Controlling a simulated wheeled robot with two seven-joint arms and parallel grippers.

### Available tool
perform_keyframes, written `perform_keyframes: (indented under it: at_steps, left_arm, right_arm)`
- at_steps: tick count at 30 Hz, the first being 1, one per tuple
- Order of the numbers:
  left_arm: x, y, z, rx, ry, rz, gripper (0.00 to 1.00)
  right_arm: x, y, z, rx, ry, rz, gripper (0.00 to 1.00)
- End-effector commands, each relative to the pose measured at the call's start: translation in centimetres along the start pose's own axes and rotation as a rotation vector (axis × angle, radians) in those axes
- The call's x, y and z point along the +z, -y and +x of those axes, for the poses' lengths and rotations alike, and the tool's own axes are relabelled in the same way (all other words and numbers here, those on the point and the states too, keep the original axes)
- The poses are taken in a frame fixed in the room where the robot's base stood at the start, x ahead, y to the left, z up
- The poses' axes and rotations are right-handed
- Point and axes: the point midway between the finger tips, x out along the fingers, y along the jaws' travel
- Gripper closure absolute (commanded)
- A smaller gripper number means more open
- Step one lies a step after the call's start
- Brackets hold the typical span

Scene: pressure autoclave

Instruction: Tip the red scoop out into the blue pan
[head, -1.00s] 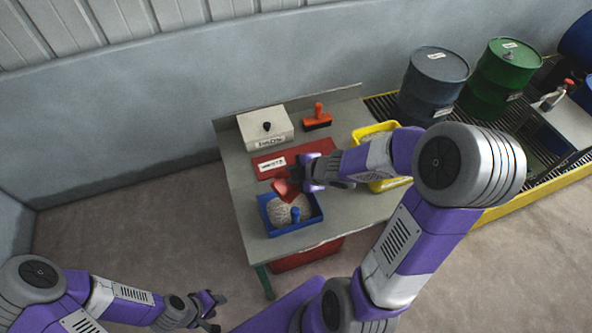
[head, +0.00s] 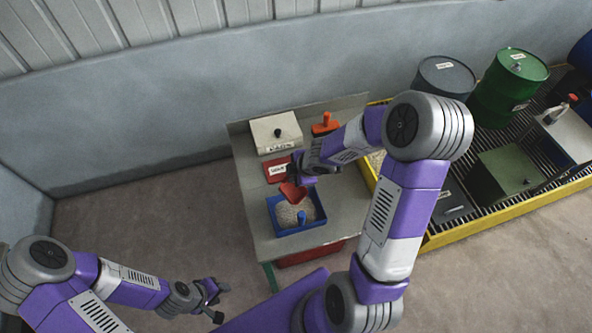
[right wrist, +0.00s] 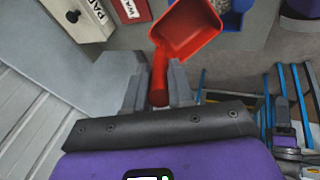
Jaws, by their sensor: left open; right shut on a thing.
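The red scoop (head: 292,192) is over the back edge of the blue pan (head: 323,211). In the right wrist view the scoop's bowl (right wrist: 185,30) is tilted, and its visible inside is bare red. My right gripper (head: 302,180) is shut on the scoop's handle, which lies between its fingers in the right wrist view (right wrist: 159,85).
On the grey table (head: 340,215) stand a pale box with a black knob (head: 277,132), a labelled red item (head: 277,170) and an orange-handled tool (head: 326,125). My right arm hides much of a yellow tub (head: 373,178). Drums stand on the yellow-edged grating right.

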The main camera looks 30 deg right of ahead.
Motion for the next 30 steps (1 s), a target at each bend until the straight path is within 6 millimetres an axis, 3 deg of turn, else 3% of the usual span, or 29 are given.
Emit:
perform_keyframes:
  at_steps: [18,22,30]
  left_arm:
    - [0.2,-2.1,-5.6,0.0,0.0,0.0,0.57]
    - [0.2,-1.3,-3.4,0.0,0.0,0.0,0.57]
    - [0.1,-0.4,-1.1,0.0,0.0,0.0,0.57]
  right_arm:
    - [-1.0,-1.4,0.0,-0.107,0.07,0.0,1.0]
    - [-0.7,-2.0,1.2,-0.113,0.107,0.005,1.0]
    - [-1.4,-2.5,1.1,-0.194,0.135,0.004,1.0]
